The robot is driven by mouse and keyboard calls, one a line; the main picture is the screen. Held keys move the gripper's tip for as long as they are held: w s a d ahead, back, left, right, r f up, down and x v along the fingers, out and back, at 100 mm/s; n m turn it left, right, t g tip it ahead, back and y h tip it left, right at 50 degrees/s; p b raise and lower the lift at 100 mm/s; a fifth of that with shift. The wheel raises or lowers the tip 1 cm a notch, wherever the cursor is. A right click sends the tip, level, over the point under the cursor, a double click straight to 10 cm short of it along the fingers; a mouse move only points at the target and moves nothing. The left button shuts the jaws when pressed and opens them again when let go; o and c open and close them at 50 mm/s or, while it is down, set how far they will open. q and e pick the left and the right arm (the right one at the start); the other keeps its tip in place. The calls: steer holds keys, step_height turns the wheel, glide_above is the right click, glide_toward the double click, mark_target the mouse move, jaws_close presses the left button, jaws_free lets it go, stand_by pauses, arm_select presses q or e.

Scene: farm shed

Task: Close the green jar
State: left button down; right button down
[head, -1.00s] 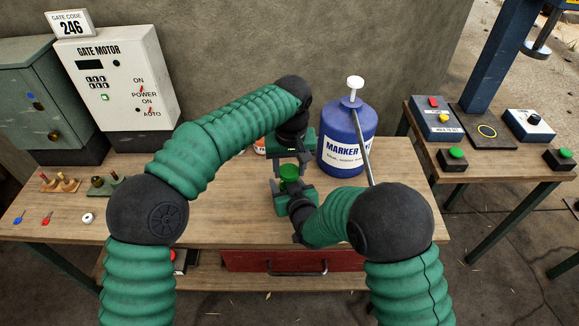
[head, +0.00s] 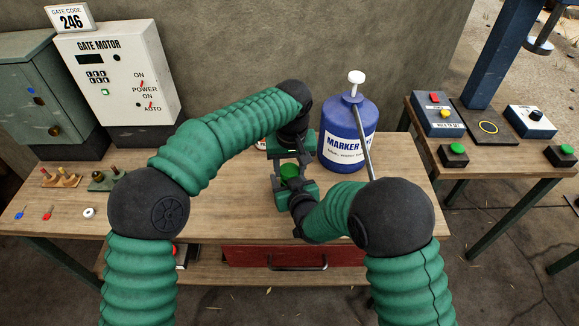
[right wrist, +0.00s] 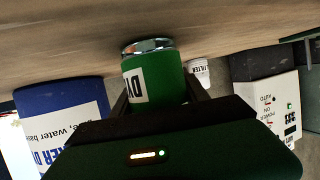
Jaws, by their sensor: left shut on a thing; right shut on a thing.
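The green jar (right wrist: 152,82) is upright, held between the fingers of my right gripper (right wrist: 158,98). The right wrist view is upside down and shows the jar's silver end and part of a white label with dark letters. In the head view the round green top (head: 289,172) shows between the two hands. My left gripper (head: 289,160) comes from behind and is shut on this top; its fingers partly hide it. My right gripper (head: 297,192) comes from the front right, shut on the jar body below. The seam between top and body is hidden.
A blue marker dye jug (head: 348,135) with a white pump stands close right of the hands. A white filter cup (right wrist: 199,72) stands behind them. A gate motor box (head: 118,75) is at the back left.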

arm_select(q)
steer(key=shift+s+d+f+t, duration=0.15)
steer(key=shift+f, duration=0.2)
steer(key=shift+s+d+f+t, duration=0.1)
steer(key=shift+f+t, duration=0.05)
steer(key=shift+f, duration=0.2)
steer(key=c, duration=0.7)
jaws_free()
steer(key=shift+w+a+r, duration=0.1)
steer(key=shift+r, duration=2.25)
steer(key=shift+w, duration=0.1)
steer(key=shift+c, duration=0.5)
steer(key=shift+w+d+r+n, duration=0.2)
steer(key=shift+w+r+n, duration=0.1)
steer(key=shift+w+r, duration=0.15)
steer(key=shift+w+d+r+n, duration=0.15)
steer(key=shift+w+r+n, duration=0.15)
steer(key=shift+r, duration=0.2)
steer(key=shift+w+a+r+n+g, duration=0.15)
steer(key=shift+r+n+g, duration=0.25)
steer(key=shift+n+g, duration=0.3)
steer(key=shift+s+a+r+n+g, duration=0.3)
steer(key=shift+s+r+n+g, duration=0.1)
steer(key=shift+s+g, duration=0.1)
